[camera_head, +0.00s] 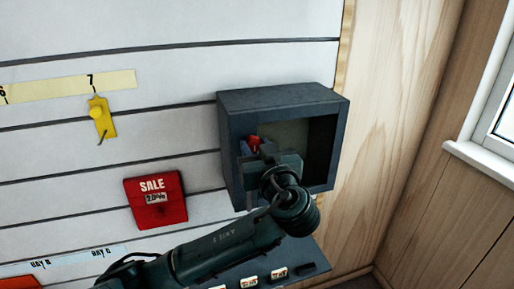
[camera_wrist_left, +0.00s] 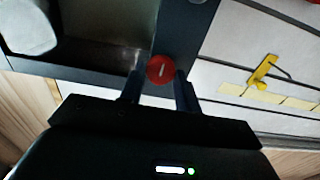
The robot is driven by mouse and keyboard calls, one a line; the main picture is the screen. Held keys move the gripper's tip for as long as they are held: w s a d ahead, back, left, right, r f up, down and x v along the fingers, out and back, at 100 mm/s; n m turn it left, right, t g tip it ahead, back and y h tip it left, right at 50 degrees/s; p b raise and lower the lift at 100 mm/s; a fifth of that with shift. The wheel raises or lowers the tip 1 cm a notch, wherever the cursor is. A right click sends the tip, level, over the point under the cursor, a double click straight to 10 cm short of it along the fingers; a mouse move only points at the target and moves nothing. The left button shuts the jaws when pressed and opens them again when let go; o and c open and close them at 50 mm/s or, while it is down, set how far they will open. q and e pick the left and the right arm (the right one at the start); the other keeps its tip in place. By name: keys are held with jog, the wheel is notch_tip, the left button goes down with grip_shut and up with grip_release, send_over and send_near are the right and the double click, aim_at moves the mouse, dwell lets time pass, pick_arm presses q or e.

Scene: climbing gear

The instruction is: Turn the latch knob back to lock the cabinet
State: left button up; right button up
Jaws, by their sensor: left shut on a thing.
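The dark grey cabinet (camera_head: 232,120) is mounted on the white slatted wall, and its inside shows through the front. I cannot tell whether a clear door covers it. The red latch knob (camera_wrist_left: 161,70) is on the cabinet's front frame, round with a short white mark that looks nearly upright in the wrist view. In the head view a little red of it (camera_head: 254,142) shows behind my gripper. My left gripper (camera_head: 256,153) is shut on the knob, its two fingers on either side in the wrist view (camera_wrist_left: 158,88). My right gripper is out of view.
A pale object (camera_wrist_left: 28,28) shows inside the cabinet. On the wall are a yellow hook (camera_head: 101,116) and a red SALE box (camera_head: 156,200). A dark ledge with small labels (camera_head: 305,262) is below the cabinet. A window (camera_head: 497,115) is at the right.

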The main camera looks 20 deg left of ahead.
pick_arm(q)
jog(key=shift+c, duration=0.9)
jog(key=shift+b, duration=0.3)
jog(key=shift+f+m+b, duration=0.15)
jog(key=shift+m+b, duration=0.4)
jog(key=shift+m, duration=0.45)
jog(key=m, duration=0.2)
jog(key=shift+d+m, duration=0.1)
jog(key=shift+m, duration=0.2)
jog(key=m+p, duration=0.1)
jog(key=m, duration=0.2)
jog(key=shift+m, duration=0.4)
jog(key=m, duration=0.4)
jog(key=shift+w+p, duration=0.1)
jog(key=shift+p, duration=0.25)
jog(key=shift+d+m, duration=0.1)
jog(key=shift+m, duration=2.7)
